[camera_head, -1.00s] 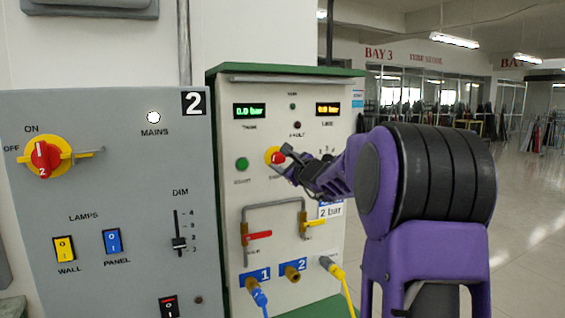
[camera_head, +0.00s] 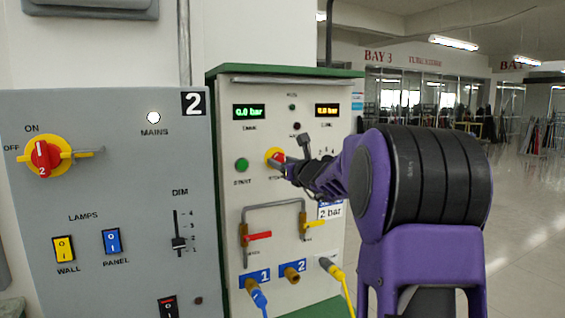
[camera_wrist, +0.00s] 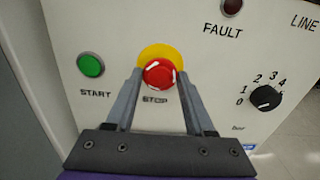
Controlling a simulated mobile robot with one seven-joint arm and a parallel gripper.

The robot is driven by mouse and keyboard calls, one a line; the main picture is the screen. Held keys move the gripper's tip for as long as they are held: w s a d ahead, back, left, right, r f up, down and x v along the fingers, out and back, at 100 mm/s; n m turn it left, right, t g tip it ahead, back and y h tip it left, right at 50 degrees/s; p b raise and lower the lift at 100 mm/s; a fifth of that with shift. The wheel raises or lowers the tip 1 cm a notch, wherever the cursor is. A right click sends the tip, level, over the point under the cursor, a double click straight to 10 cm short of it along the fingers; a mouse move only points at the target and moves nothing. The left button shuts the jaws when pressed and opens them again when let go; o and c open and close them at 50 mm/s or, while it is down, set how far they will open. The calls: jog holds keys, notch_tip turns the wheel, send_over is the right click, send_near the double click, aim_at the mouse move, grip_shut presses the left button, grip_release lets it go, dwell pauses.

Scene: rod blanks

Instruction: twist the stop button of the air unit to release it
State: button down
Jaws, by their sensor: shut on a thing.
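The red stop button (camera_wrist: 159,74) sits on a yellow disc (camera_wrist: 152,53) on the white front of the air unit (camera_head: 228,183). White marks show on the button's face in the wrist view. My gripper (camera_wrist: 159,83) has one finger on each side of the button and is shut on it. In the head view the button (camera_head: 278,157) is partly hidden behind my gripper (camera_head: 287,165).
A green start button (camera_wrist: 91,65) is left of the stop button, and a black selector knob (camera_wrist: 265,97) is to the right. Below are a red-handled valve (camera_head: 259,235) and a yellow hose (camera_head: 341,278). A grey mains panel (camera_head: 110,200) stands at the left.

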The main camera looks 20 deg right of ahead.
jog(key=shift+a+r+m, duration=0.1)
jog(key=shift+r+m, duration=0.1)
jog(key=shift+m, duration=0.2)
jog(key=shift+c, duration=1.3)
grip_release()
jog(key=shift+w+f, duration=0.15)
jog(key=shift+f, duration=0.1)
